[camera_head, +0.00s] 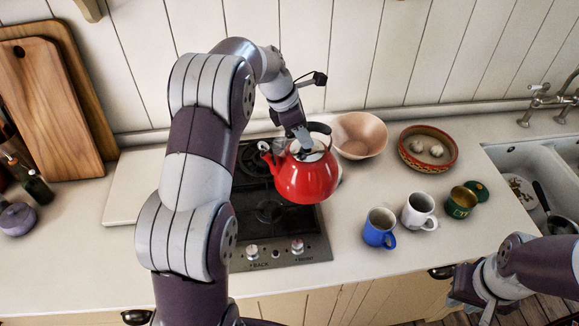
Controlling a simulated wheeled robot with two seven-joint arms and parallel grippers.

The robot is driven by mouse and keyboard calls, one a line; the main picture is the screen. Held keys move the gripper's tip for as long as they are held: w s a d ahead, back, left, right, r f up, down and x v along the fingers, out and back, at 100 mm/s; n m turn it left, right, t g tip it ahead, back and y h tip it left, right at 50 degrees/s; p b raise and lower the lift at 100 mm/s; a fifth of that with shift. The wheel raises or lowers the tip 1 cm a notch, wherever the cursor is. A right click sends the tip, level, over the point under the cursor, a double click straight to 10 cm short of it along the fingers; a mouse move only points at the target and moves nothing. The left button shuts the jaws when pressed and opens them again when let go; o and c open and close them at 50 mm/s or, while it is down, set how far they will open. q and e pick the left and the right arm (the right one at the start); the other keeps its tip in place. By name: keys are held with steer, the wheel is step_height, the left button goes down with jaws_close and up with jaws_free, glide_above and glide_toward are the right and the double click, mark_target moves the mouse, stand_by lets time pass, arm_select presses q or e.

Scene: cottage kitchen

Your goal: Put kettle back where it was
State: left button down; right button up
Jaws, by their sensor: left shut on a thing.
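The red kettle (307,180) has a dark handle and a spout facing left. It is at the right side of the black gas stove (256,210), overlapping the stove's right edge in the head view. My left gripper (306,143) reaches down from above and is shut on the kettle's handle. I cannot tell whether the kettle's base touches the surface. My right gripper (478,304) is low at the right, in front of the counter edge; its fingers are cut off by the frame bottom.
A pinkish bowl (360,134) stands close behind the kettle at right. Cutting boards (45,95) lean at left.

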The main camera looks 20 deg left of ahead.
mark_target(262, 155)
arm_select(q)
steer(key=s+a+f, duration=0.1)
steer(key=s+a+f+b, duration=0.1)
steer(key=a, duration=0.1)
steer(key=shift+s+a+f, duration=0.1)
steer(key=shift+s+f, duration=0.05)
steer(key=shift+s, duration=0.05)
steer(key=s+a+f, duration=0.1)
steer(key=s+a+f+p, duration=0.1)
steer(key=a, duration=0.1)
steer(key=s+a+f, duration=0.1)
steer(key=a, duration=0.1)
steer(key=shift+a+f+p, duration=0.2)
steer(key=shift+a+p, duration=0.05)
steer(key=shift+p, duration=0.1)
steer(key=shift+s+a+f, duration=0.15)
steer(key=shift+s+f, duration=0.05)
step_height(262, 155, down, 4)
steer(key=shift+f+p, duration=0.1)
steer(key=shift+p, duration=0.7)
steer(key=shift+s, duration=0.1)
steer(key=c, duration=0.8)
jaws_free()
steer(key=shift+s+f, duration=0.1)
steer(key=shift+f, duration=0.05)
